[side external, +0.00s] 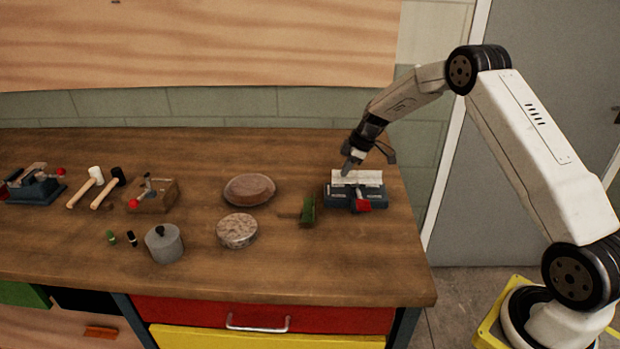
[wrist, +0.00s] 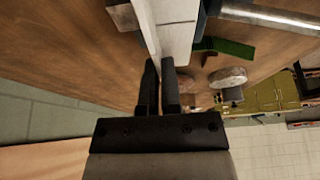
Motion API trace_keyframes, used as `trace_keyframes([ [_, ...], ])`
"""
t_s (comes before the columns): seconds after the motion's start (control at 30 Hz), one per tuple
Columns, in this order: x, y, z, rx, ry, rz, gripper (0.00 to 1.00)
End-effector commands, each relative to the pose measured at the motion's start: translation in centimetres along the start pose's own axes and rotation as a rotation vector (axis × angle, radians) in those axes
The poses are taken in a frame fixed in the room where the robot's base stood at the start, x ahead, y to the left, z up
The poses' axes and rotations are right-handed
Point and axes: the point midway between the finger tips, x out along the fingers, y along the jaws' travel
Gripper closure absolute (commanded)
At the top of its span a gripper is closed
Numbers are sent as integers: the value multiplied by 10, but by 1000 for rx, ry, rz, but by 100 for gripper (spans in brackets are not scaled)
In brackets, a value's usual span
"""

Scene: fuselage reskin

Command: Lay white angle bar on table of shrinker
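The white angle bar (side external: 357,178) lies lengthwise along the top of a blue machine with a red part (side external: 370,201), which I take to be the shrinker, at the right end of the workbench. Whether the bar rests fully on the machine's table cannot be told. My gripper (side external: 347,169) comes down at the bar's left part. In the wrist view the bar (wrist: 176,28) runs up from between the two dark fingers of my gripper (wrist: 161,72). The fingers are close together, one on each side of its thin upright flange. The contact itself is partly hidden.
A green-headed tool (side external: 308,211) lies just left of the machine. Two round blocks (side external: 249,189) (side external: 237,231), a grey pot (side external: 164,244), mallets (side external: 86,187) and another blue tool (side external: 35,186) lie farther left. The bench's right edge is close to the machine.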

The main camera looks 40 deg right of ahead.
Motion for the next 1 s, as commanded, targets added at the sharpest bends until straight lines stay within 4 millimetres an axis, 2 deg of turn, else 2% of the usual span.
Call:
trace_keyframes([
  [0.2,15,0,6,0,-1,0,100],
  [0.4,21,0,9,0,0,1,100],
  [1.0,22,0,9,0,0,1,100],
])
